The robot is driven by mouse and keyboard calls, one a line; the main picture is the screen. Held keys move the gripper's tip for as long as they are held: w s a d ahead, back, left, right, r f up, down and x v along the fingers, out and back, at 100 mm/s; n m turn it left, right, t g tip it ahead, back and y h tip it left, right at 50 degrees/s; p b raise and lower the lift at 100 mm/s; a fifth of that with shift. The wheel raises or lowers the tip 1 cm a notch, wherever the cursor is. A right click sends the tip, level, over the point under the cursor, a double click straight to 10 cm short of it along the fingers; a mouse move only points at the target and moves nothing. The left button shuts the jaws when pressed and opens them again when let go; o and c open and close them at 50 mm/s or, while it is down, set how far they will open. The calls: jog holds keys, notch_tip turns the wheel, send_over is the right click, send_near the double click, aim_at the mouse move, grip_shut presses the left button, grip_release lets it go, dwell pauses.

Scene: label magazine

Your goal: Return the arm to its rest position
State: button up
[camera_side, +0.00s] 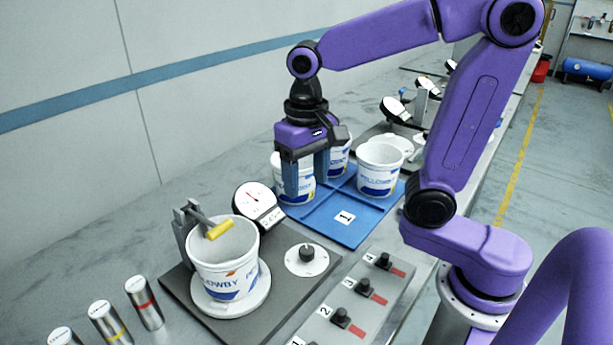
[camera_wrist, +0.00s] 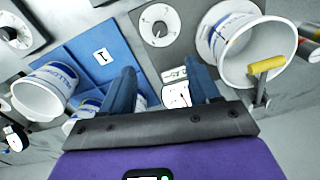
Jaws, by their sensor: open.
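My gripper (camera_side: 305,178) hangs over the left part of the blue tray, its two blue fingers pointing down in the side view. In the wrist view the fingers (camera_wrist: 160,88) are spread apart with nothing held between them. White printed tubs stand on the blue tray (camera_side: 345,228) marked 1: one tub (camera_side: 379,170) at right, one tub (camera_side: 290,188) partly behind my fingers, and one behind (camera_side: 340,152). Another tub (camera_side: 226,270) stands upright on the round plate of a dark fixture, with a yellow-tipped lever (camera_side: 217,230) over its rim.
A dial gauge (camera_side: 256,203) and a round knob plate (camera_side: 307,259) sit by the fixture. A panel of numbered knobs (camera_side: 350,305) is at the front. Several metal cylinders (camera_side: 145,302) stand at lower left. A second station with dials (camera_side: 398,112) lies beyond the tray.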

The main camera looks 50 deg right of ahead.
jog(key=s+d+f+n, duration=0.2)
jog(key=s+f+n, duration=0.1)
jog(key=s+n, duration=0.4)
jog(key=s+d+f+n, duration=0.2)
jog(key=s+f+n, duration=0.1)
jog(key=s+n, duration=0.4)
jog(key=shift+s+n, duration=0.4)
jog(key=shift+s, duration=0.8)
jog(key=shift+w, duration=0.15)
notch_tip(320, 180, up, 6)
jog(key=n, duration=0.8)
send_over(307, 249)
notch_tip(307, 249, down, 18)
jog(key=shift+r, duration=0.2)
